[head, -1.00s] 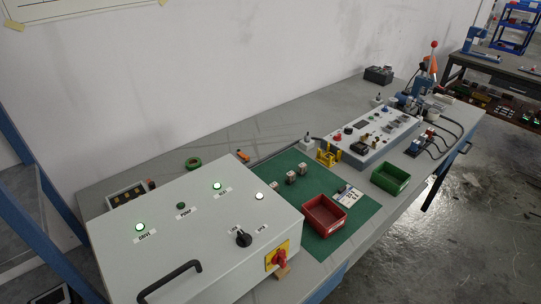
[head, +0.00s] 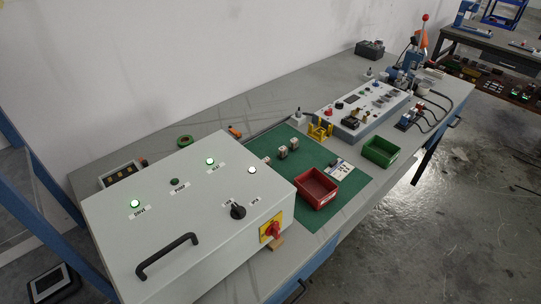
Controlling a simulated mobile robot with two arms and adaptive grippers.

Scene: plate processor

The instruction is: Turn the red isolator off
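The red isolator (head: 272,228) is a red rotary handle on a yellow plate, on the end face of a grey control box (head: 150,240) at the lower left. The handle looks tilted; its exact setting is too small to read. On the box's top are lit lamps, including the drive lamp (head: 134,204), a green lamp (head: 210,161) and a white lamp (head: 252,170). A dark green pump lamp (head: 174,182) looks unlit. A black selector knob (head: 238,211) and a black bar handle (head: 167,255) are also on top. Neither of my grippers is in view.
A red bin (head: 316,188) stands on a green mat (head: 340,203) right of the box. A green bin (head: 380,152) and a grey control panel (head: 362,108) stand further along the bench.

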